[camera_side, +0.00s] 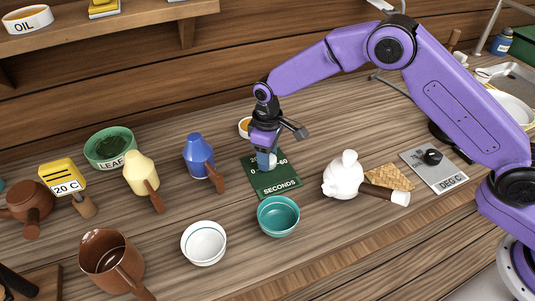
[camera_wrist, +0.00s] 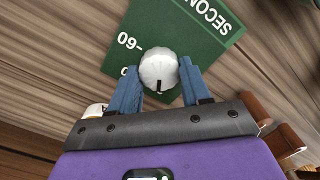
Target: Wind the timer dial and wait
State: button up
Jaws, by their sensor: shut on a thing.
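The timer is a flat green plate (camera_side: 284,184) marked "SECONDS" on the wooden counter, and it also shows in the wrist view (camera_wrist: 200,40) with "60" and "0" printed on it. Its dial is a round white knob (camera_wrist: 159,70) with a dark pointer mark on the side toward my gripper. My gripper (camera_side: 267,160) points down over the upper part of the plate. In the wrist view its two blue fingers (camera_wrist: 160,84) lie on either side of the knob and are shut on it. In the side view the fingers hide much of the knob.
A teal bowl (camera_side: 278,217) and a white bowl (camera_side: 204,243) stand in front of the plate. A blue pot (camera_side: 198,153) is left, a white teapot-like piece (camera_side: 343,176) right. A DEG C dial plate (camera_side: 437,172) lies farther right. A shelf (camera_side: 110,22) hangs at the upper left.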

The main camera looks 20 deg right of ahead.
jog(key=shift+m, duration=0.3)
dwell(0.4)
jog(key=o, duration=1.1)
jog(key=shift+c, duration=0.2)
jog(key=shift+r, duration=0.1)
notch_tip(320, 180, up, 17)
jog(key=shift+r, duration=0.15)
